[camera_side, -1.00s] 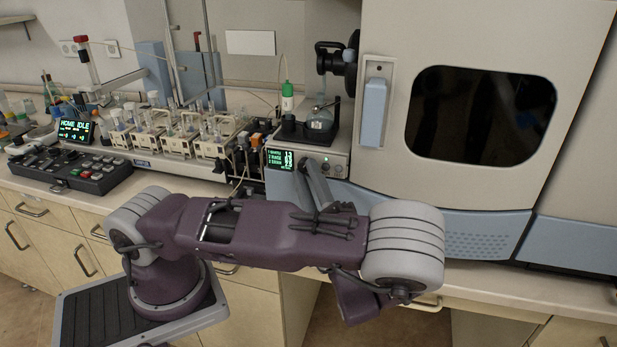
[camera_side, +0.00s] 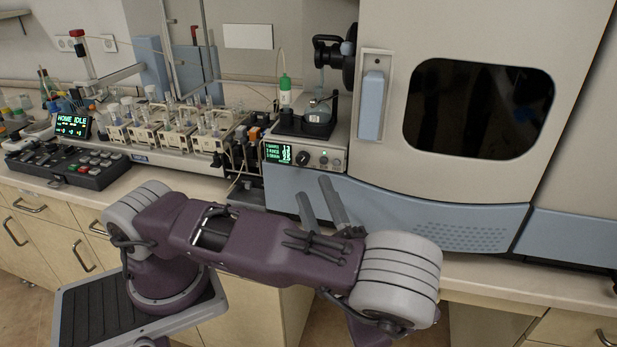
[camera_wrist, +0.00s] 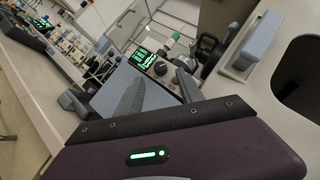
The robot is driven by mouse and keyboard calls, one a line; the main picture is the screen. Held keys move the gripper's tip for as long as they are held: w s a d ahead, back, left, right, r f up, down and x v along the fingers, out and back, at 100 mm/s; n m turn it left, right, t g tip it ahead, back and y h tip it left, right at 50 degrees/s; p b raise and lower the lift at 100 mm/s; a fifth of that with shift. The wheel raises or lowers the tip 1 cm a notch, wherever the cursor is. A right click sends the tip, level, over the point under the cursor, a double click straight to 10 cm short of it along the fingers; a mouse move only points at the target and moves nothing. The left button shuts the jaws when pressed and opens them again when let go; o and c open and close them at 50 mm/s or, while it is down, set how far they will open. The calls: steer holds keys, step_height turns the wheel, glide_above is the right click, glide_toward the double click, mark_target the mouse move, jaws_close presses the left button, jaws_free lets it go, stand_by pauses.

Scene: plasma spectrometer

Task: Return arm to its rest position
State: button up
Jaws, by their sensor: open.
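My purple arm reaches across the front of the bench in the side view, with its large grey joint at the right. My gripper (camera_side: 312,190) has two grey fingers standing apart with nothing between them. They point up, just in front of the blue lower panel of the large instrument and below the small control unit (camera_side: 325,158) with its green display and knobs. In the wrist view, my gripper (camera_wrist: 132,95) shows its fingers spread and empty, with a lit green bar on the purple housing. The control unit (camera_wrist: 150,62) is beyond the fingers.
The large cabinet (camera_side: 450,200) with a dark window stands right behind the arm. At the left are a sample rack (camera_side: 175,135), a black button panel (camera_side: 68,165) and a display (camera_side: 73,125) reading "HOME IDLE". A green-capped bottle (camera_side: 284,90) stands behind the control unit.

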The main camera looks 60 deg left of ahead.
steer(key=shift+s+d+f, duration=0.1)
steer(key=shift+d+f, duration=0.25)
steer(key=shift+d, duration=0.3)
steer(key=s+a+r+n+g+h, duration=0.1)
steer(key=s+a+n+g+h, duration=0.15)
steer(key=s+g+h, duration=0.35)
steer(key=s+a+r+n+g+h, duration=0.1)
steer(key=s+r+n+g+h, duration=0.2)
steer(key=h, duration=0.5)
steer(key=s+d+r+n+t+h, duration=0.3)
steer(key=d+r+t+h, duration=0.3)
steer(key=t+h, duration=0.3)
steer(key=shift+s+d+r+t, duration=0.25)
steer(key=shift+r+t, duration=0.35)
steer(key=shift+t, duration=0.6)
steer(key=shift+w, duration=0.1)
